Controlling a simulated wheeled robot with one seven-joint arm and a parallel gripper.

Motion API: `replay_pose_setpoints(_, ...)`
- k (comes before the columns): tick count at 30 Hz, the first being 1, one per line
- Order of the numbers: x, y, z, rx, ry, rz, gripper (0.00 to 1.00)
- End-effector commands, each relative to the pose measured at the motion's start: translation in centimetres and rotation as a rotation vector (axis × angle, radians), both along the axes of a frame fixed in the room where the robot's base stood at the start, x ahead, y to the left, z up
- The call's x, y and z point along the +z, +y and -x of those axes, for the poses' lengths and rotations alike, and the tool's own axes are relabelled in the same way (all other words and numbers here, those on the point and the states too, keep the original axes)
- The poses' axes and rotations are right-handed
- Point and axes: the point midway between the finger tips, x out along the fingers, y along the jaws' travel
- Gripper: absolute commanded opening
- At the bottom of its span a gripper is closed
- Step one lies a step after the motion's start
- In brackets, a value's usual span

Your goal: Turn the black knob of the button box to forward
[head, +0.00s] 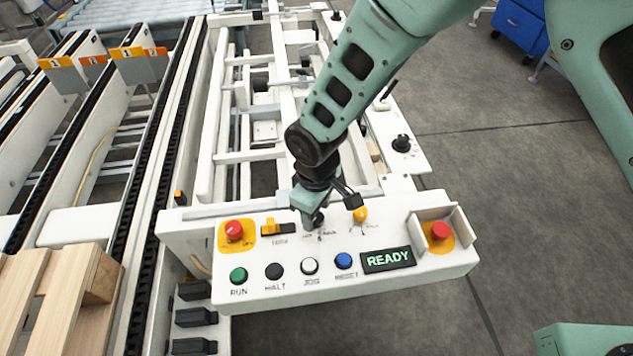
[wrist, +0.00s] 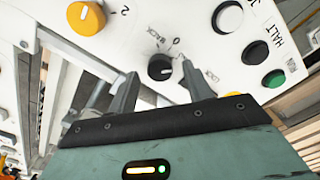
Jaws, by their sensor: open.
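The white button box (head: 386,236) stands in the middle of the head view, its sloped panel facing me. In the wrist view the small round black knob (wrist: 160,67) sits on the panel, with "BACK" and "0" lettered beside it. My gripper (wrist: 160,86) is open, with one finger on either side of the knob and a gap visible around it. I cannot tell whether the fingertips touch the panel.
A yellow selector (head: 360,214) stands close right of my gripper, a yellow switch (head: 275,227) to its left. Red buttons (head: 234,230) (head: 440,231) sit at both ends; the right one has a guard. Below are several push buttons and a lit READY display (head: 388,260).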

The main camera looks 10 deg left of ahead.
Motion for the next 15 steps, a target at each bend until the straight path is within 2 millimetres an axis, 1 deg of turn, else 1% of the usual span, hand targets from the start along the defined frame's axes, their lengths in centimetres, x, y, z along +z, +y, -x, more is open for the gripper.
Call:
replay_pose_setpoints(5, 3.5, 0.1, -0.1, 0.0, -0.004, -0.004, 0.5)
replay_pose_setpoints(15, 11.5, 0.0, -0.1, -0.002, -0.004, -0.004, 0.5)
